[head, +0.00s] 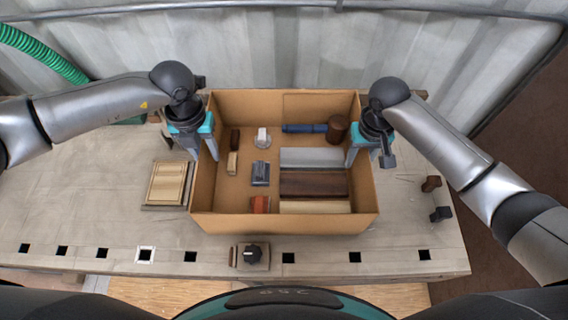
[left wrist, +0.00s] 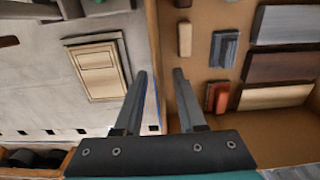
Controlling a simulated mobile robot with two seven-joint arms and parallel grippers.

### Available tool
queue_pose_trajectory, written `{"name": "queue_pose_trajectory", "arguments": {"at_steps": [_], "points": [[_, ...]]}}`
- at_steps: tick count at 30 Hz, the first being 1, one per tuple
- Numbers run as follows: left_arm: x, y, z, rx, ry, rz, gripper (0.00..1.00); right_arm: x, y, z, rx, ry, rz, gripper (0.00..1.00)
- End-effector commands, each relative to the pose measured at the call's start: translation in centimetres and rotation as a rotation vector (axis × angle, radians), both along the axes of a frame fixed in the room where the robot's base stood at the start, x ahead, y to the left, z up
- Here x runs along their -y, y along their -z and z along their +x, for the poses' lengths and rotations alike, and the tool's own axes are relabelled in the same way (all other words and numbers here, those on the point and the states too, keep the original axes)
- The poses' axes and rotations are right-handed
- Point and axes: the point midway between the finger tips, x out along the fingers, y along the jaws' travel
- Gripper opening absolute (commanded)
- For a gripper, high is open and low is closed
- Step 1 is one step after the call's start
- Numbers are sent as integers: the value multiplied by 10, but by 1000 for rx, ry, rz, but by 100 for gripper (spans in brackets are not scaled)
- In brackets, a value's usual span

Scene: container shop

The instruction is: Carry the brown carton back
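The brown carton (head: 285,222) is an open box standing on the workbench, with its contents inside; it also shows in the left wrist view (left wrist: 222,73). My left gripper (head: 203,155) is at its left wall, one finger inside and one outside. In the left wrist view the left gripper (left wrist: 158,75) has its fingers apart, with the wall running between them. My right gripper (head: 369,160) is at the right wall, one finger inside and one outside, with the fingers apart. I cannot see either gripper touching the wall.
The carton holds several blocks, a blue roll (head: 304,128) and a brown cylinder (head: 337,128). A wooden panel (head: 167,183) lies left of it. A block with a black knob (head: 252,252) sits in front. Small dark pieces (head: 440,213) lie right. The bench's (head: 85,205) left side is mostly clear.

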Motion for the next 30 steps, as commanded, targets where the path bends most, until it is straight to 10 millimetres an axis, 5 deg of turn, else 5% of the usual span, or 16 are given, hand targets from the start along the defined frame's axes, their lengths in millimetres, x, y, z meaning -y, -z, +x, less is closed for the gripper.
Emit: {"name": "queue_pose_trajectory", "arguments": {"at_steps": [10,30], "points": [[0,0,0,0,-1,0,0,0,0,0,0,0,0,0],[0,-1,0,0,-1,-1,0,0,-1,0,1,1,0,0]]}}
